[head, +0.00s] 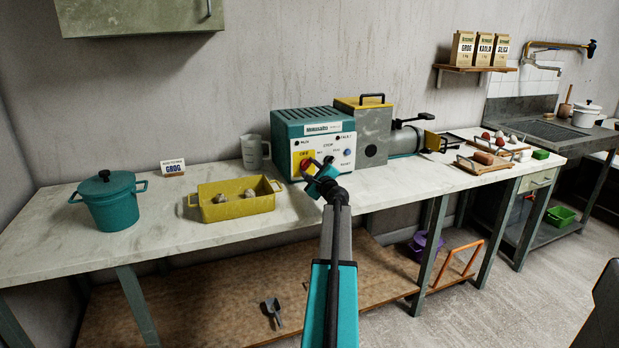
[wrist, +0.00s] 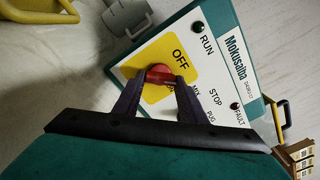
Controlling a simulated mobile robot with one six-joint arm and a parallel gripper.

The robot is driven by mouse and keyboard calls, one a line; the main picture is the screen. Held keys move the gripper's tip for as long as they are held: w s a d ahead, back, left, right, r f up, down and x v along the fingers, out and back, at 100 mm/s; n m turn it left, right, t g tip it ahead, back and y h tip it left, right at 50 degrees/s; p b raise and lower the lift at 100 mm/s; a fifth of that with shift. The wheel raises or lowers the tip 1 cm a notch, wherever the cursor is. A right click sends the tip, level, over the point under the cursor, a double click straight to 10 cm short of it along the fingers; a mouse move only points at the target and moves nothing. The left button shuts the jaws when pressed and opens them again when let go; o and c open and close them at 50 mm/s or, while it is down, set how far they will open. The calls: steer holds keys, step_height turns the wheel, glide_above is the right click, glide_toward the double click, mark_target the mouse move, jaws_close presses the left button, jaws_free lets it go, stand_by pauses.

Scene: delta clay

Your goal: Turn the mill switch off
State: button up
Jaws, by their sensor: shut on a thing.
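The mill's control box is a teal box (head: 285,123) with a white front panel, standing on the long bench. The mill switch is a red knob (wrist: 159,74) on the panel's yellow patch, just beside the word OFF. My gripper (head: 312,176) reaches up to the panel from the front. In the wrist view my gripper (wrist: 160,84) has its two dark fingers on either side of the red knob, shut on it. The fingers hide part of the knob and some lettering, so I cannot tell which mark it points at.
The grey mill (head: 368,137) adjoins the box on the right. Wooden trays (head: 484,163) lie farther right.

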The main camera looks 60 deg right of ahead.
steer(key=n+b, duration=0.3)
steer(key=b, duration=0.1)
steer(key=n+b, duration=0.3)
steer(key=b, duration=0.1)
steer(key=shift+s+d+f, duration=0.1)
steer(key=shift+f, duration=0.1)
steer(key=n+b, duration=0.2)
steer(key=b, duration=0.1)
steer(key=shift+r, duration=0.15)
steer(key=shift+r+n, duration=0.1)
steer(key=shift+n, duration=0.3)
steer(key=o, duration=1.1)
steer(key=shift+c, duration=0.2)
steer(key=shift+p+v, duration=0.75)
steer(key=shift+v, duration=6)
steer(key=shift+a, duration=0.25)
